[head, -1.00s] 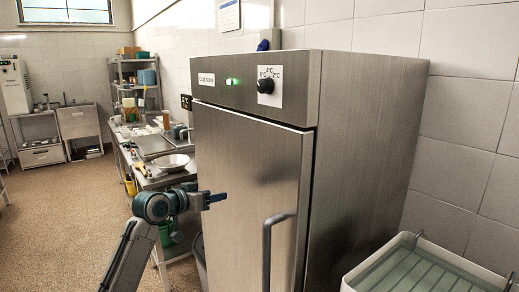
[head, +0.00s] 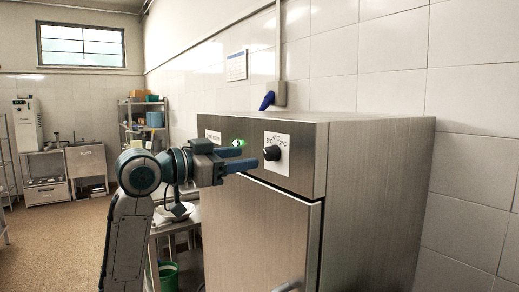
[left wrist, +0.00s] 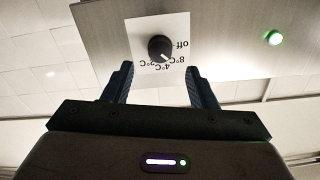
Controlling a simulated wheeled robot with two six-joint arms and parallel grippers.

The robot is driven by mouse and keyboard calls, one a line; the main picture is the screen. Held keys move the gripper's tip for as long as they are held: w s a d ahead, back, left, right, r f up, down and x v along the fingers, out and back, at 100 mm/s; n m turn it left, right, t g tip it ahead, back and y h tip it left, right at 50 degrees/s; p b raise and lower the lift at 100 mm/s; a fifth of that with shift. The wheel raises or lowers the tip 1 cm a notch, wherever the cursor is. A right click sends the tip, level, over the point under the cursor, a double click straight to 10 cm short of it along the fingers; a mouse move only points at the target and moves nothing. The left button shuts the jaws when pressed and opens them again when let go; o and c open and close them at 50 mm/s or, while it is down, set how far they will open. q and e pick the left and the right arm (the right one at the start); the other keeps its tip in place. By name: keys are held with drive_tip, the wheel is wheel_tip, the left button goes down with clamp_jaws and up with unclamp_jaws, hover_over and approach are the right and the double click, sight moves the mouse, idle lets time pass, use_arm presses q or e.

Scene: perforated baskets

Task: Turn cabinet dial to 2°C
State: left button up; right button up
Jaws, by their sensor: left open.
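The black round dial (head: 272,153) sits on a white label plate at the top front of the steel cabinet (head: 265,215). The dial shows large in the left wrist view (left wrist: 160,48), upside down, with the markings off, 8°C, 4°C and 2°C around it. A small light mark shows on the knob's lower right in that view, toward the 8°C and 4°C side; the exact setting is hard to read. My left gripper (head: 251,157) is open and empty in front of the panel. Its two fingers (left wrist: 159,72) point toward the dial, which appears between them, apart from both.
A green light (head: 239,142) glows on the panel, left of the dial. A blue object (head: 267,100) hangs on the wall behind the cabinet. A shelf rack (head: 143,122) stands at the back left. Open floor lies to the left.

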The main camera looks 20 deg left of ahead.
sight(266, 155)
use_arm(q)
drive_tip(key=p+x, duration=0.1)
drive_tip(key=x, duration=0.3)
drive_tip(key=shift+r, duration=0.1)
drive_tip(key=shift+p+x, duration=0.45)
drive_tip(key=shift+x, duration=0.4)
drive_tip(key=c, duration=1)
